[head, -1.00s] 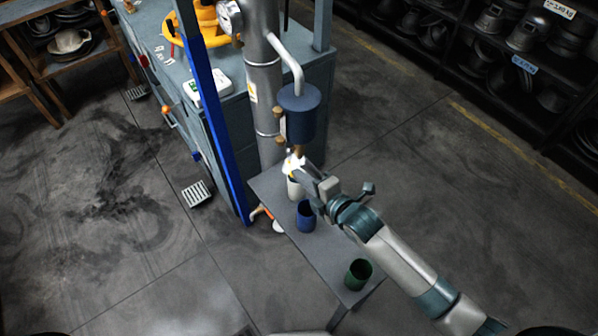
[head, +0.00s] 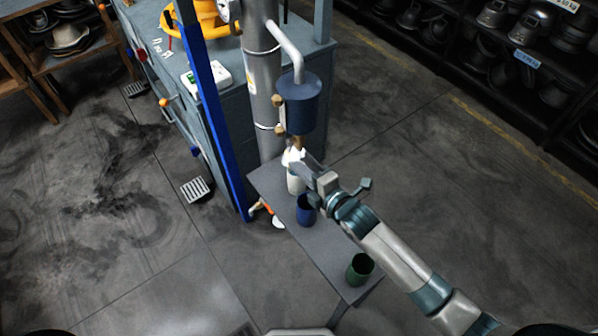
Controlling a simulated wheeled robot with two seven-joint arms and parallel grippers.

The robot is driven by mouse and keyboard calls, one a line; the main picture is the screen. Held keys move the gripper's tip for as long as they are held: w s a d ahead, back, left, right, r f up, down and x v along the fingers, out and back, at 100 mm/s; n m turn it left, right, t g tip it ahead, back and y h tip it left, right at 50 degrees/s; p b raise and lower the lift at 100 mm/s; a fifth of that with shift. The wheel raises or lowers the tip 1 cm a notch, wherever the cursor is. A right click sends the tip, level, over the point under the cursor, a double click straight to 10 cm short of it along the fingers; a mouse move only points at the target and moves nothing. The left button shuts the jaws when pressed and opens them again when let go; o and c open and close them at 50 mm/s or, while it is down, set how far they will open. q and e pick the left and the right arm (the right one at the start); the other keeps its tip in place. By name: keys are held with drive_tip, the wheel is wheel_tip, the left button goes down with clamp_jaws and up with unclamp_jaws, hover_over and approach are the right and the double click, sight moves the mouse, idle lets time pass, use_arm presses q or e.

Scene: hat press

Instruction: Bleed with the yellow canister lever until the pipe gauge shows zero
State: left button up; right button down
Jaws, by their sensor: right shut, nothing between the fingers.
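The dark blue canister (head: 300,106) hangs from a bent pipe on the grey vertical pipe (head: 263,75). A brass outlet (head: 298,142) is under it. The round pipe gauge (head: 224,10) is cut by the top edge, and its reading is too small to tell. My right gripper (head: 294,157) is shut just below the canister outlet, above a white cup (head: 295,184). The yellow lever cannot be made out clearly there; the fingers may hide it. Contact cannot be told. My left gripper is out of view.
A narrow grey bench (head: 325,245) holds the white cup, a blue cup (head: 306,211) and a green cup (head: 360,268). A blue post (head: 215,120) stands left of the pipe, beside the grey cabinet (head: 318,65). The floor to the right is clear.

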use_arm(q)
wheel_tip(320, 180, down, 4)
drive_tip(key=b, duration=0.3)
use_arm(e)
drive_tip(key=shift+w+a+f+t+y, duration=0.35)
drive_tip(key=shift+w+f+t+y, duration=0.15)
drive_tip(key=shift+f+t, duration=0.2)
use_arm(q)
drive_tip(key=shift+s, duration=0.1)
use_arm(e)
drive_tip(key=shift+d, duration=0.1)
